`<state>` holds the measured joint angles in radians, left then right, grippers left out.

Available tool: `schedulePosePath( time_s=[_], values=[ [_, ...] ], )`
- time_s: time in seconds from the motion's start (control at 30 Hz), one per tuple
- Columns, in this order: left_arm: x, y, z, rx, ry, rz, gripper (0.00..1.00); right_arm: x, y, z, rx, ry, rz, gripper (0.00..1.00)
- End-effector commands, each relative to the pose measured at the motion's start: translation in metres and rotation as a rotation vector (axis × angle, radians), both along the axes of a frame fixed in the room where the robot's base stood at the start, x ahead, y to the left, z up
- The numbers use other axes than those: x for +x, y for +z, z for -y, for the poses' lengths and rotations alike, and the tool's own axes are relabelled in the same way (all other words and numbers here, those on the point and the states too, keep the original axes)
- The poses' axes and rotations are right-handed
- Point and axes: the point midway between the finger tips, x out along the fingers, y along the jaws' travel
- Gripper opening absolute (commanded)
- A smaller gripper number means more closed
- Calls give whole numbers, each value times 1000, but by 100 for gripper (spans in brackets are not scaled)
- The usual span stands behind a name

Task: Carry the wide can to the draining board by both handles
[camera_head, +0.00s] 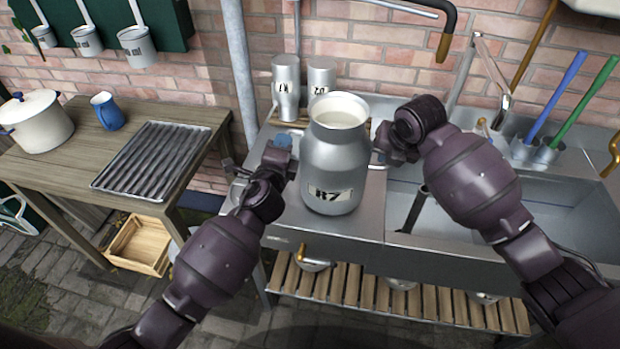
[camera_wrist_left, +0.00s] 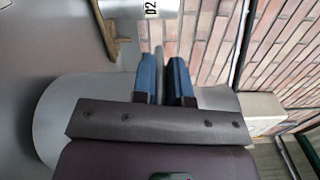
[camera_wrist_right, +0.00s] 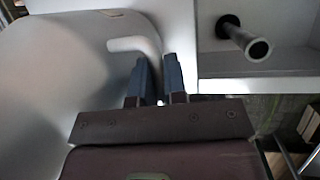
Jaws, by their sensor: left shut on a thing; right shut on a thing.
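The wide can (camera_head: 336,155) is a grey metal churn marked R7 with an open, pale mouth. It is upright at the steel counter left of the sink basin; I cannot tell whether its base touches. My left gripper (camera_head: 282,152) is shut on its left handle, seen between the fingers (camera_wrist_left: 166,80) in the left wrist view. My right gripper (camera_head: 385,148) is shut on its right handle, whose pale bar (camera_wrist_right: 135,44) runs between the fingers in the right wrist view. The draining board (camera_head: 152,160) is a ridged metal sheet on the wooden table at left, with nothing on it.
Two narrow cans, K1 (camera_head: 286,88) and another (camera_head: 320,76), stand on a wooden rack behind the wide can. A white pot (camera_head: 36,122) and blue jug (camera_head: 107,112) stand left of the board. A grey pipe (camera_head: 239,70) rises between table and counter. The sink basin (camera_head: 490,225) is right.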

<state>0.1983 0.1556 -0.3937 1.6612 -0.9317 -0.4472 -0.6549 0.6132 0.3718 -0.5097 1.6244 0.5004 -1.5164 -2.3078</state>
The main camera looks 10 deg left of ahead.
Motion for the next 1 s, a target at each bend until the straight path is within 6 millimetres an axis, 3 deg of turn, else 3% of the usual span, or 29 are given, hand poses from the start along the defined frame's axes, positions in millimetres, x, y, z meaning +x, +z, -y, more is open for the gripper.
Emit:
schedulePosePath(
  time_s=[0.33,0.37,0.5,0.83,1.0],
  values=[
    [0,-15,0,5,0,-3,0,1,-14,0,2,-1,0,0],
    [-1,-16,0,5,1,-5,17,0,-14,0,1,-1,-2,15],
    [0,-14,0,4,1,-4,38,0,-13,0,1,-1,-2,37],
    [-2,-14,0,1,0,-4,39,0,-13,0,0,-1,-3,38],
    [-18,-15,-2,1,0,-5,39,0,-13,0,0,-1,-3,38]
  ],
)
